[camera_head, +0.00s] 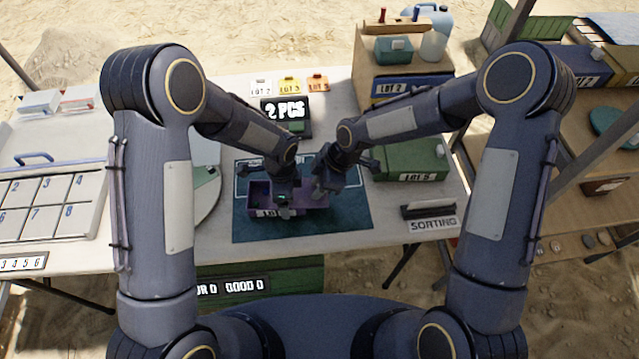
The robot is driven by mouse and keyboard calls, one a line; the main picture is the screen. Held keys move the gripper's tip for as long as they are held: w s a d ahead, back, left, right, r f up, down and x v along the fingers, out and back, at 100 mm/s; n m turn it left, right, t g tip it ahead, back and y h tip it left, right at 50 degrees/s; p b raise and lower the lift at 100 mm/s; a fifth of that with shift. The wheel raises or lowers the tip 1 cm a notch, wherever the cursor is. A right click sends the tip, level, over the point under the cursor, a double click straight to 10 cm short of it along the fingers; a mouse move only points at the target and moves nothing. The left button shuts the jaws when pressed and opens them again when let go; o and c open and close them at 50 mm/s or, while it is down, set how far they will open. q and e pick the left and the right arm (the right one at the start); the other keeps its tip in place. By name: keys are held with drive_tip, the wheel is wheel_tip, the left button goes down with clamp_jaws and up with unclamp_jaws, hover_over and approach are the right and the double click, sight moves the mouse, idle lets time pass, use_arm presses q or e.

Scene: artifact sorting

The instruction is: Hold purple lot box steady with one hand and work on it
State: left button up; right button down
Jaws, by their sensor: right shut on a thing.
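The purple lot box (259,195) sits on the dark blue mat (345,228) in the middle of the table, with its open top facing up. Its front label is partly hidden. My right gripper (318,201) is at the right part of the box and is shut; its fingertips are small and dark, and it appears to grip the box's wall. My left gripper (284,209) is over the front middle of the box, close to the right gripper. Its fingers are too small and covered to tell if they are open. The box's inside is largely hidden by both grippers.
A green lot box (412,162) stands to the right of the mat, with a sorting sign (433,224) in front of it. A numbered tray (48,205) lies at the left. A "2 PCS" display (286,112) and small lot tags (289,85) stand behind the mat.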

drive_tip(key=shift+a+r, duration=0.15)
drive_tip(key=shift+a, duration=0.4)
drive_tip(key=c, duration=1.5)
unclamp_jaws()
drive_tip(key=o, duration=0.4)
drive_tip(key=shift+d, duration=0.2)
drive_tip(key=v, duration=1.1)
drive_tip(key=shift+d+r, duration=0.25)
drive_tip(key=shift+r, duration=0.1)
drive_tip(key=shift+c, duration=0.2)
